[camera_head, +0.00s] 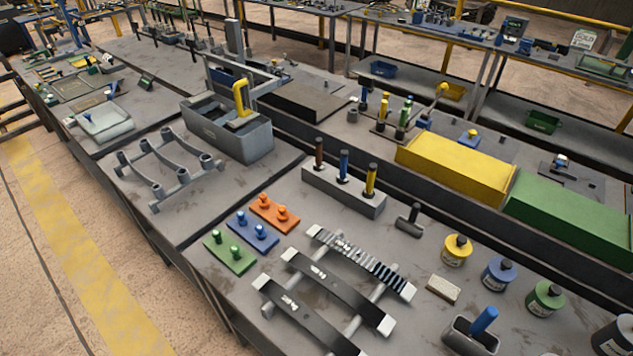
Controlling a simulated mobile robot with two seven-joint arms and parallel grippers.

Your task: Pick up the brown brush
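A brown upright handle, which looks like the brown brush (319,153), stands in the left end of a long grey holder block (345,191) near the middle of the view. Its lower part is hidden inside the block. A blue handle (344,165) and a yellow handle (371,179) stand in the same block to its right. Neither of my grippers shows in the head view.
Orange (275,213), blue (252,232) and green (230,253) pegged plates lie left of the holder. A metal rack (335,285) lies in front. Yellow (455,170) and green (567,222) boxes stand behind. Several jars, including a yellow one (456,250), stand at right.

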